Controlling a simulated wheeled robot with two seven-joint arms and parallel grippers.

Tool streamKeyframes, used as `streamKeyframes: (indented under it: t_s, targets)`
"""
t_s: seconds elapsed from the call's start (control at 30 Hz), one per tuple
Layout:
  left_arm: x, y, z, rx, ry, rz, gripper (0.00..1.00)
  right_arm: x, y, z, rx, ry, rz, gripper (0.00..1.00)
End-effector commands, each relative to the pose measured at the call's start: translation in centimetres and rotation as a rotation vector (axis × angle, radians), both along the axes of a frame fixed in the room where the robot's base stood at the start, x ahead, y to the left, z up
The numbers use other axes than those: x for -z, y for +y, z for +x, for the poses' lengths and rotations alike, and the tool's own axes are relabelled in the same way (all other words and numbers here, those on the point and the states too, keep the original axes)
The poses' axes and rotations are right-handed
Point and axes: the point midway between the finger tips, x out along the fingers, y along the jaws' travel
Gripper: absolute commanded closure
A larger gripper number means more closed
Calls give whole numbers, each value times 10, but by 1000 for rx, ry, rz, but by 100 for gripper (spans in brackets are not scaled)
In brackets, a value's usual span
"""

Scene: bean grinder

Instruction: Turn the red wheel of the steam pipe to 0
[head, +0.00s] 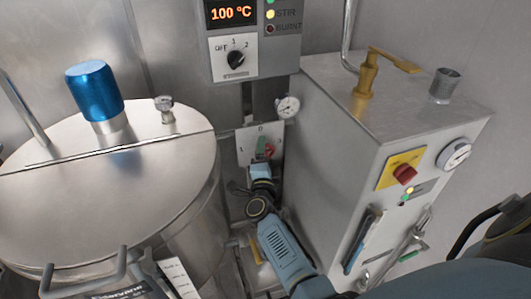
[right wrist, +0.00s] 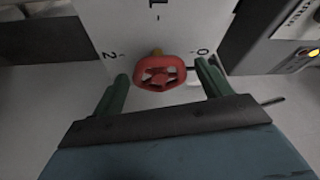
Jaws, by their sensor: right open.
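The red wheel (right wrist: 160,72) is a small spoked handwheel in front of a white plate (right wrist: 118,30). The right wrist view shows a 2 at the plate's left, a 0 at its right and part of a mark at the top edge. A brownish stub shows above the wheel; I cannot tell which mark the wheel is set to. My right gripper (right wrist: 162,69) is open, with one green finger on each side of the wheel and gaps visible. In the head view the wheel (head: 268,151) is partly hidden behind my right gripper (head: 263,168). My left gripper is not seen.
A large steel kettle (head: 120,190) with a blue cylinder (head: 94,90) stands left of the plate. A steel cabinet (head: 325,150) with a gauge (head: 457,154) stands close on the right. A control box (head: 236,55) hangs above. My right arm occupies the narrow gap between kettle and cabinet.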

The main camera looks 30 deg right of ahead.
Motion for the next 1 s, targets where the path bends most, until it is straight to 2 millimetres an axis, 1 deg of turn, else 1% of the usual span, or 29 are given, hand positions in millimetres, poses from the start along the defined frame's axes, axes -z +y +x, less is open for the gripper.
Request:
streamKeyframes:
  t_s: [0.3,0.5,0.7,1.0]
  targets:
    - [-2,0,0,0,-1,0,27,8,41,-58,1,3,4,23]
    - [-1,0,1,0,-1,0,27,11,61,-86,1,2,3,23]
    - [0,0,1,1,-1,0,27,12,70,-99,0,1,2,23]
    - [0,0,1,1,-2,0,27,12,71,-100,0,0,3,23]
